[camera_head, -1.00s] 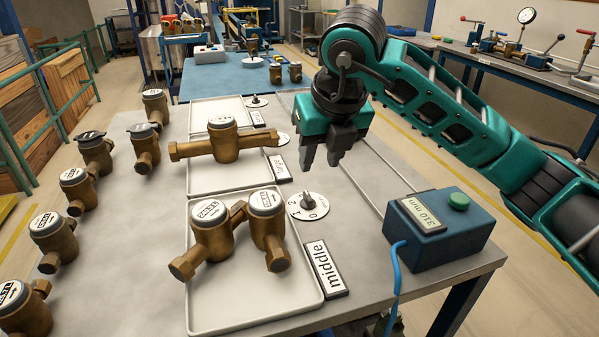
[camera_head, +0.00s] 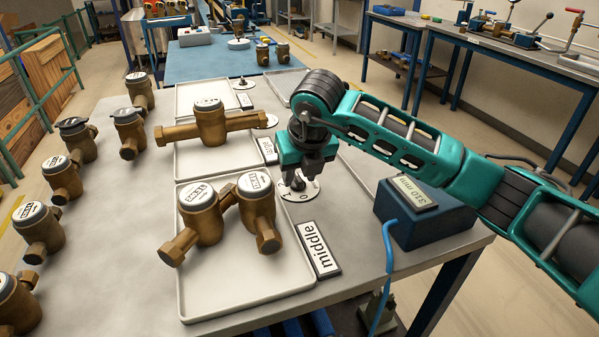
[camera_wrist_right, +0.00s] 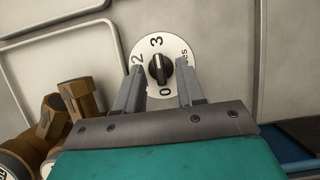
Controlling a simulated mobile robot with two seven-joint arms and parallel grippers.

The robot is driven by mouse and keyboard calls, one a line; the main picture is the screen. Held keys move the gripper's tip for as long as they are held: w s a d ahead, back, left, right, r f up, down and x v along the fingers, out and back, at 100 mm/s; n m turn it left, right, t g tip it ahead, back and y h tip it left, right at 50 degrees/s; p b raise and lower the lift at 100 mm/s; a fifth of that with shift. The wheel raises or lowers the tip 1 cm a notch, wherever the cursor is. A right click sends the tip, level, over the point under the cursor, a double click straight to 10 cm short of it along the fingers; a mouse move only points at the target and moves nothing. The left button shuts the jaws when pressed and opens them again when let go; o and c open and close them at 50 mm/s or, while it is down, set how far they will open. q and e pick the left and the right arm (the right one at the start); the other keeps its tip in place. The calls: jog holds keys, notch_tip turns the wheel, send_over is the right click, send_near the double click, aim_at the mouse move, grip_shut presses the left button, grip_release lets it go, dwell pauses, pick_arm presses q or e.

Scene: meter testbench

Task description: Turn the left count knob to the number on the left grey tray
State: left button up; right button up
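My right gripper (camera_head: 303,176) is low over a round white count dial beside the near tray (camera_head: 248,302). In the right wrist view its fingers (camera_wrist_right: 160,97) are open, spread around the near side of the black knob (camera_wrist_right: 159,70); contact cannot be told. The dial (camera_wrist_right: 176,48) shows 0, 2, 3 and "pcs". The knob's white mark seems to face between 2 and 3. The near tray, labelled "middle" (camera_head: 321,250), holds two brass meters (camera_head: 200,212). The tray behind it (camera_head: 190,160) holds one long brass meter (camera_head: 210,122). My left gripper is out of view.
Farther dials (camera_head: 243,83) stand beside the back trays. A blue box with a display (camera_head: 425,215) and cable sits right of the gripper, under my right arm. Several brass meters (camera_head: 65,180) line the left of the table.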

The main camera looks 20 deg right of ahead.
jog(key=shift+f, duration=0.15)
jog(key=shift+c, duration=0.3)
grip_shut()
dwell(0.3)
